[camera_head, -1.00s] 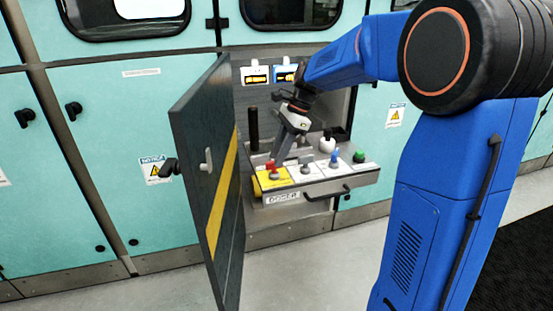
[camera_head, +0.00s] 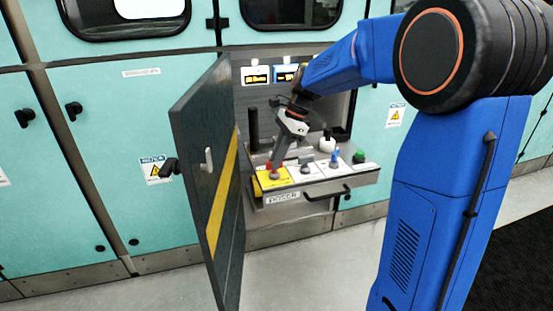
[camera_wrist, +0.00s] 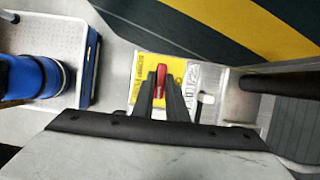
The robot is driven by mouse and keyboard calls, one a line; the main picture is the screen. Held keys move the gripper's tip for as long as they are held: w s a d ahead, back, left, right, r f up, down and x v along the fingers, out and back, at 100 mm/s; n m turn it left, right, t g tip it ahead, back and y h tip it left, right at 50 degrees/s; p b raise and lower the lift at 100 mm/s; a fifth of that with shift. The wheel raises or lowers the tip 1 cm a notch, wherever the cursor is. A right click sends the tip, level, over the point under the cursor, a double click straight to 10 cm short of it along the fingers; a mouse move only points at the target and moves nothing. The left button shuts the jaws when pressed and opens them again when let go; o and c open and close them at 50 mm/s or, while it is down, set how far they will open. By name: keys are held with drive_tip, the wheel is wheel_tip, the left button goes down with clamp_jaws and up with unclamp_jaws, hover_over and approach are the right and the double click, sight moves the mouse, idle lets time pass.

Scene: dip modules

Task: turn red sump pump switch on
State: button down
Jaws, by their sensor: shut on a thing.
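The red sump pump switch (camera_wrist: 161,74) stands on a yellow plate (camera_wrist: 142,72) in the wrist view. In the head view the yellow plate (camera_head: 264,181) is at the left end of the drawer-like panel, and the red switch is largely hidden by my gripper. My gripper (camera_wrist: 162,91) reaches down over the switch, one finger on each side, and is shut on its red lever. It also shows in the head view (camera_head: 275,165).
White, blue (camera_head: 335,156) and green (camera_head: 359,156) controls stand to the right on the same panel (camera_head: 320,185). An open dark cabinet door (camera_head: 205,180) with a yellow stripe stands close on the left. A black handle (camera_head: 328,194) sticks out in front.

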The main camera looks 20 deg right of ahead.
drive_tip(key=n+g, duration=0.1)
drive_tip(key=n, duration=0.1)
drive_tip(key=n+g, duration=0.1)
drive_tip(key=n, duration=0.1)
drive_tip(key=shift+w+n, duration=0.2)
drive_tip(key=shift+n, duration=0.2)
drive_tip(key=n, duration=0.2)
drive_tip(key=n+g+h, duration=0.1)
drive_tip(key=n, duration=0.1)
drive_tip(key=shift+w+a+n, duration=0.1)
drive_tip(key=shift+w+n, duration=0.05)
drive_tip(key=shift+n, duration=0.15)
drive_tip(key=n+h, duration=0.1)
drive_tip(key=n, duration=0.1)
drive_tip(key=n+g, duration=0.1)
drive_tip(key=n, duration=0.1)
drive_tip(key=shift+a+h, duration=0.15)
drive_tip(key=shift+h, duration=0.25)
drive_tip(key=shift+a+n+h, duration=0.1)
drive_tip(key=shift+n+h, duration=0.7)
drive_tip(key=shift+n, duration=1.3)
drive_tip(key=c, duration=1.8)
unclamp_jaws()
drive_tip(key=shift+o, duration=0.2)
